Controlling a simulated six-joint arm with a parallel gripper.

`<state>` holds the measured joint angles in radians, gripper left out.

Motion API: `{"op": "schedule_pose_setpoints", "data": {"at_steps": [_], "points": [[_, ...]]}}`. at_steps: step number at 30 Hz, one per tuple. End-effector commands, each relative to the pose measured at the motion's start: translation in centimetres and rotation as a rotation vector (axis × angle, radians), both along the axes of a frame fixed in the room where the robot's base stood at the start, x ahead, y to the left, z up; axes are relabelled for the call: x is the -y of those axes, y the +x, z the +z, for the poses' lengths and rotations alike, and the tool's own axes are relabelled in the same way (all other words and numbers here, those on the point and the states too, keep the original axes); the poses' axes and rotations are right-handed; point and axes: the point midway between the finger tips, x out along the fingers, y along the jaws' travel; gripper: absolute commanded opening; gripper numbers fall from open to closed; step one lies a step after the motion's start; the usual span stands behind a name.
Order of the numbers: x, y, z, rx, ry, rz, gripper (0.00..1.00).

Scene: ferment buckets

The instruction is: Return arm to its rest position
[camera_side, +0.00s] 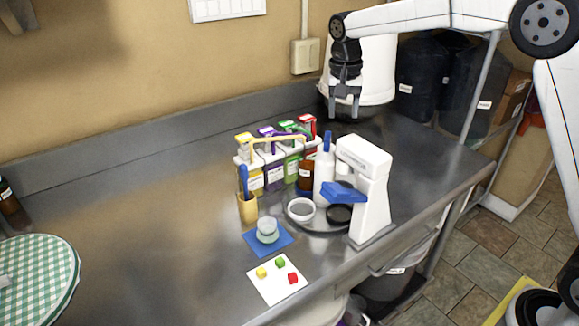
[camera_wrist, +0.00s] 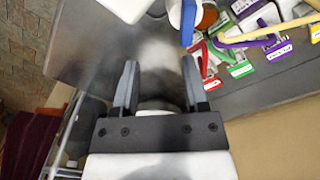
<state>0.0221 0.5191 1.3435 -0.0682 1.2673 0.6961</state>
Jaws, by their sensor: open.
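My gripper (camera_side: 344,104) hangs high over the back right part of the steel counter, fingers pointing down, in front of a large white bucket. In the wrist view my gripper (camera_wrist: 160,85) has its two dark fingers apart with nothing between them. Bare counter and a dark, blurred shape show behind the fingers. My gripper is apart from every object on the counter. The lower part of the white bucket (camera_side: 371,72) is partly hidden by my gripper.
A white stand-like device (camera_side: 372,190) with a blue part, a white bottle (camera_side: 324,175) and a rack of coloured packets (camera_side: 272,165) stand mid-counter. A white card (camera_side: 268,288) bears small cubes. A blue mat (camera_side: 267,240) holds a small jar. The counter's left middle (camera_side: 140,190) is clear.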

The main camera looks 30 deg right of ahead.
Motion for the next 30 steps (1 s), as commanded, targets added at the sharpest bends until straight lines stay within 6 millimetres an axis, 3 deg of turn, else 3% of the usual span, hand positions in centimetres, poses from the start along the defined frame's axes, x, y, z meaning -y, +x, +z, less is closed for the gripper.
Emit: {"op": "schedule_pose_setpoints", "data": {"at_steps": [9, 21, 26, 30], "points": [[4.4, -5.3, -1.2, -0.011, -0.128, 0.213, 0.57], [8.1, -13.6, -3.8, -0.060, -0.263, 0.560, 0.57], [7.7, -17.0, -5.8, -0.062, -0.268, 0.699, 0.57], [5.0, -19.3, -8.6, -0.005, -0.203, 0.765, 0.57]]}}
